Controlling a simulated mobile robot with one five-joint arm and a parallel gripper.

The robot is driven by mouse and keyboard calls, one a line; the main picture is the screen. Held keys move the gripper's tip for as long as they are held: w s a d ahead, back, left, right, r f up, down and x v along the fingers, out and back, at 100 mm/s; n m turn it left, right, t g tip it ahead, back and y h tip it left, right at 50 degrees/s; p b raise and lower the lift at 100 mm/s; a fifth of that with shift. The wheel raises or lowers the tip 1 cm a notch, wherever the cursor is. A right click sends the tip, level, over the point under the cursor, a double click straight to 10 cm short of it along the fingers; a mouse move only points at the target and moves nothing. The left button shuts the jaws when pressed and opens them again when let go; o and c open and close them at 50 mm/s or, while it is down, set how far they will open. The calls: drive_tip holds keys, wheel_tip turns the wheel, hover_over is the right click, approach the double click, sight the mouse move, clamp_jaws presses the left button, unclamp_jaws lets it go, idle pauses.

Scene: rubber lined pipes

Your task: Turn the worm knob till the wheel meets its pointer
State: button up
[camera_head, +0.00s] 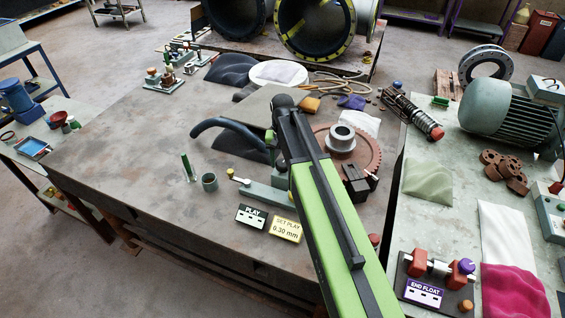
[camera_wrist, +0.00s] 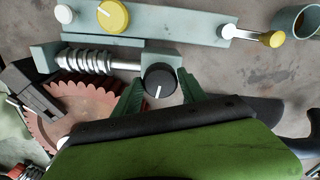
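The black worm knob (camera_wrist: 160,80) with a white line sits at the end of the steel worm (camera_wrist: 88,60) in the wrist view. The green fingers of my gripper (camera_wrist: 160,92) stand on either side of the knob, with narrow gaps seeming to show; firm contact is not visible. The reddish toothed wheel (camera_wrist: 78,108) lies beside the worm, partly hidden by my gripper body. It also shows in the head view (camera_head: 367,158) with a grey hub. A dark block (camera_wrist: 32,94) stands at its rim. I cannot make out the pointer clearly. In the head view my arm hides the knob and gripper.
A yellow knob (camera_wrist: 112,15) and a yellow-tipped lever (camera_wrist: 262,38) are on the grey-green base. A PLAY display (camera_head: 251,216) and a yellow "SET PLAY 0.30 mm" card (camera_head: 286,229) lie in front.

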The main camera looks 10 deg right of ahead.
sight(283, 163)
drive_tip(key=c, duration=0.9)
drive_tip(key=shift+o, duration=0.2)
drive_tip(key=shift+n, duration=0.8)
drive_tip(key=o, duration=1.4)
drive_tip(key=shift+r, duration=0.1)
wheel_tip(283, 163, up, 17)
drive_tip(key=p, duration=1.7)
drive_tip(key=shift+r, duration=0.1)
